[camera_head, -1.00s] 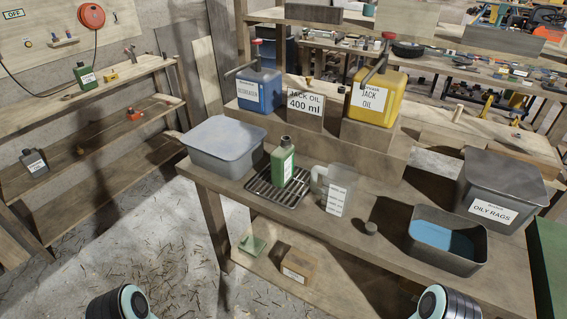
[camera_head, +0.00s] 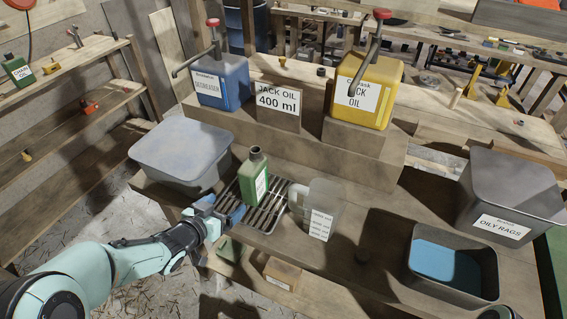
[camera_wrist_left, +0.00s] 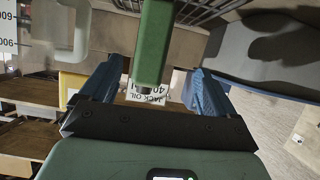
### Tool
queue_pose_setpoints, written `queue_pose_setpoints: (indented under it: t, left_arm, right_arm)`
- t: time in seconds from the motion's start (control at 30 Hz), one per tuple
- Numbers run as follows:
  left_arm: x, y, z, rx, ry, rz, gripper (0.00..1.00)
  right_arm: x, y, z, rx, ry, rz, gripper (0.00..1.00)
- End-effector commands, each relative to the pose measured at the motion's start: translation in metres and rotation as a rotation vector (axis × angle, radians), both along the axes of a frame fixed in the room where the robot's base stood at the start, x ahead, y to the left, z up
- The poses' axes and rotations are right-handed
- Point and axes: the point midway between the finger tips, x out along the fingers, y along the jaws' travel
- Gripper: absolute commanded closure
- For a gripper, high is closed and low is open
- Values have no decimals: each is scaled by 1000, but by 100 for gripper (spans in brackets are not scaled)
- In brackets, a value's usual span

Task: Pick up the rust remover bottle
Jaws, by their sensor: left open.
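A green bottle (camera_head: 253,182) with a dark neck and a white label stands upright on a black wire rack (camera_head: 268,212) on the bench; I cannot read its label. My left gripper (camera_head: 229,212) is open, beside the rack at the bottle's near left side. In the left wrist view the green bottle (camera_wrist_left: 155,45) shows between the two blue fingers (camera_wrist_left: 150,88), which look apart from it. A second green bottle (camera_head: 19,70) stands on the left shelf, its label hard to read. My right gripper is not in view.
A clear measuring jug (camera_head: 318,212) stands just right of the rack. A grey bin (camera_head: 182,150) is on its left. Behind are a blue can (camera_head: 222,85) and a yellow can (camera_head: 366,90). An open tray with blue liquid (camera_head: 445,265) and an oily-rags bin (camera_head: 510,195) stand right.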

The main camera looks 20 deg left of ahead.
Motion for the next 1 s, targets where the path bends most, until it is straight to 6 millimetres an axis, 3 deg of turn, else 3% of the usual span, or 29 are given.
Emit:
queue_pose_setpoints:
  t: [0.17,0.5,0.77,1.0]
  left_arm:
    - [7,0,7,37,-20,-14,11]
    - [63,-5,-17,33,-20,-13,11]
    - [82,-9,-21,33,-21,-13,11]
    - [117,-17,-28,30,-20,-13,11]
  right_arm:
    - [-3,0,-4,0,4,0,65]
    - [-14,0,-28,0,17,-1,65]
    - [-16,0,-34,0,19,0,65]
    - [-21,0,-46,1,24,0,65]
